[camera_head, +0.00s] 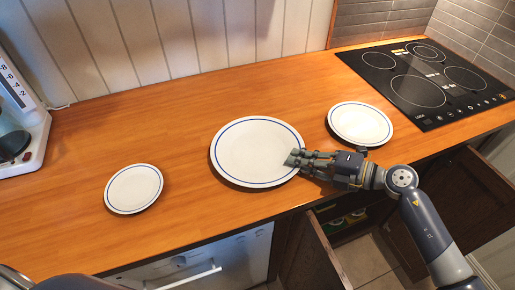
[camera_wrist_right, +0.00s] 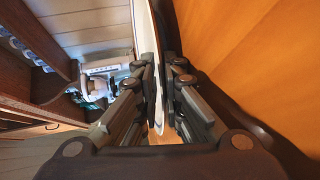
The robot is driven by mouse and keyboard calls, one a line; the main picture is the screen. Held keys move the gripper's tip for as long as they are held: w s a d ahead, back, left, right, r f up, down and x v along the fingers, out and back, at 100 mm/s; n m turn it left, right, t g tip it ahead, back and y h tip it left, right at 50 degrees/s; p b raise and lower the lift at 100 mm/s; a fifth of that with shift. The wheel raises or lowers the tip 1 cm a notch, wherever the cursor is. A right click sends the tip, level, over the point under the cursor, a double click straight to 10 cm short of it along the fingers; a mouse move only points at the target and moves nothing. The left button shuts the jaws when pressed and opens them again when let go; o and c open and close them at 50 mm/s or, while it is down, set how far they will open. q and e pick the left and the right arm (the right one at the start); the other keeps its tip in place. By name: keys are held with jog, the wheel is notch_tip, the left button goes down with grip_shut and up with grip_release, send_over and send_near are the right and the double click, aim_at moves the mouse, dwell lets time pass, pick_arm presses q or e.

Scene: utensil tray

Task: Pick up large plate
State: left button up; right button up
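The large plate (camera_head: 252,150), white with a blue ring, lies at the middle of the wooden counter. My right gripper (camera_head: 296,160) is at its right edge, with one finger over the top of the rim. In the right wrist view the plate (camera_wrist_right: 148,35) shows edge-on, running between the fingers (camera_wrist_right: 162,85). The fingers are close in on both faces and look shut on the rim. I cannot tell from these views whether the plate is lifted off the counter. My left gripper is not in view.
A small plate (camera_head: 133,188) lies at the left and a medium plate (camera_head: 360,123) at the right, close to my right gripper. A black cooktop (camera_head: 430,82) is at the back right. Open cupboard doors (camera_head: 313,255) are below the front edge.

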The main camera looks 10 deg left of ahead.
grip_shut()
jog(key=shift+r, duration=0.1)
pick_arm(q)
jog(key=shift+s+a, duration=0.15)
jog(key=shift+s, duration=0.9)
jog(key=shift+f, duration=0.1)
pick_arm(e)
jog(key=shift+r, duration=0.1)
jog(key=shift+r, duration=0.6)
notch_tip(320, 180, up, 2)
jog(key=shift+r, duration=0.2)
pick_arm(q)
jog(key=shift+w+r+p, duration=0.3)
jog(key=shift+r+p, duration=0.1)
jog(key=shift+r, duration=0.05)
pick_arm(e)
jog(key=s+a, duration=0.3)
jog(key=s, duration=0.1)
jog(key=s+a+r, duration=0.1)
jog(key=s+a, duration=0.6)
jog(key=s, duration=0.1)
jog(key=shift+s+a+r, duration=0.1)
jog(key=shift+a+r, duration=0.05)
jog(key=shift+a, duration=0.05)
